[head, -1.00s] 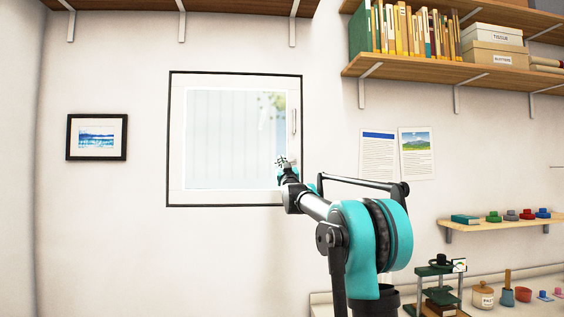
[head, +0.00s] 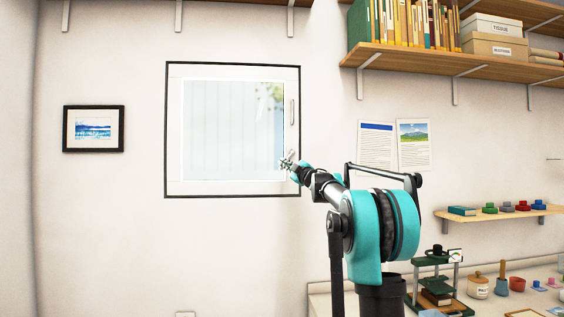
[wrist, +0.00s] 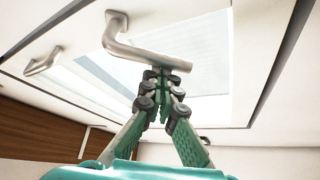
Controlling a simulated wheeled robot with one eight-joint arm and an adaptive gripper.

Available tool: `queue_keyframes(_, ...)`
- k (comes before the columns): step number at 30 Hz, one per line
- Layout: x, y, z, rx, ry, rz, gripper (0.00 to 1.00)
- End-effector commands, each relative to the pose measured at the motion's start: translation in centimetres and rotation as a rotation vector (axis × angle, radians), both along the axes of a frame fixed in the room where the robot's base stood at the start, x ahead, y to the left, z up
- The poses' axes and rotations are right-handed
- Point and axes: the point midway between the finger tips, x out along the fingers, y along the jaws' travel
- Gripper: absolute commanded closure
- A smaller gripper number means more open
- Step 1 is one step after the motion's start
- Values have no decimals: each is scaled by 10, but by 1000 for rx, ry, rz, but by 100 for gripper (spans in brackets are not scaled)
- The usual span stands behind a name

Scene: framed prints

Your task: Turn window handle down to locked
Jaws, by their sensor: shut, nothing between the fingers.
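The window (head: 233,130) has a dark outer frame and a pale sash, and it looks closed. In the wrist view, a silver L-shaped handle (wrist: 150,55) is mounted on the sash, with its bar crossing just beyond my fingertips. My gripper (wrist: 158,76) is shut and empty, its tips at the bar near its free end; I cannot tell whether they touch. In the head view, my gripper (head: 288,160) is at the lower right of the sash, where the handle cannot be clearly told apart from it. A second, bow-shaped handle (wrist: 43,62) sits farther left; it shows upright above my gripper (head: 292,112).
A small framed picture (head: 93,129) hangs left of the window. Two sheets (head: 376,147) are pinned to the right. A wooden shelf (head: 455,60) with books and boxes is at upper right, and a small shelf (head: 500,217) is lower right. The wall below the window is mostly clear.

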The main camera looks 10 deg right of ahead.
Motion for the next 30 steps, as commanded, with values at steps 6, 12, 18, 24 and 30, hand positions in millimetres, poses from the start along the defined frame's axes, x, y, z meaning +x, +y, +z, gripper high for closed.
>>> queue_keyframes(6, 0, -12, -8, -206, 1, -3, 100)
queue_keyframes(12, 1, -22, -13, -381, 1, -2, 100)
queue_keyframes(18, 0, -30, -16, -520, 0, -1, 100)
queue_keyframes(24, 0, -35, -18, -538, 0, -1, 100)
queue_keyframes(30, 0, -38, -18, -536, 0, -1, 100)
